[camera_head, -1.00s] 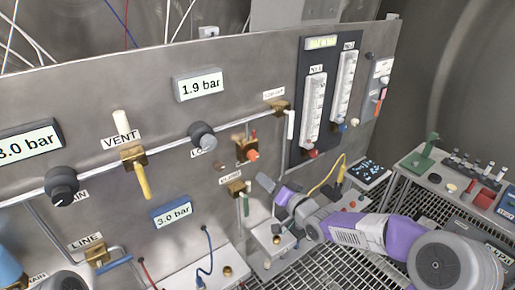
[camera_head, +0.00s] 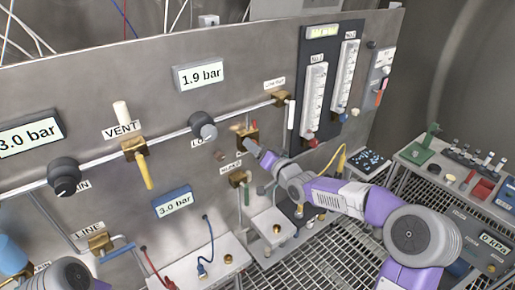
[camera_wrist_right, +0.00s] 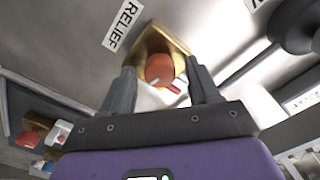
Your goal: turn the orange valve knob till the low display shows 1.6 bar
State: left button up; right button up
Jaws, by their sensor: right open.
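The display above the LOW label (camera_head: 200,75) reads 1.9 bar. In the right wrist view the orange-red knob (camera_wrist_right: 160,70) sits on a brass body (camera_wrist_right: 172,45) beside a RELIEF label (camera_wrist_right: 124,25). My right gripper (camera_wrist_right: 158,72) is open, with one finger on each side of the knob in that picture; I cannot tell whether they touch it. In the head view the right gripper (camera_head: 257,150) is at the front of the brass relief valve (camera_head: 247,138), and hides the knob. My left gripper is out of view.
A yellow-handled vent valve (camera_head: 145,168) and a dark round knob (camera_head: 203,127) are left of the relief valve. A brass valve (camera_head: 239,179) is just below the right gripper. Flowmeters (camera_head: 314,105) stand to the right.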

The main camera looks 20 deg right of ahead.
jog(key=c, duration=1)
jog(key=shift+a+n+b, duration=0.1)
jog(key=shift+n+b, duration=4.25)
jog(key=shift+n, duration=1.45)
jog(key=shift+c, duration=0.2)
jog(key=o, duration=1)
jog(key=shift+o, duration=0.2)
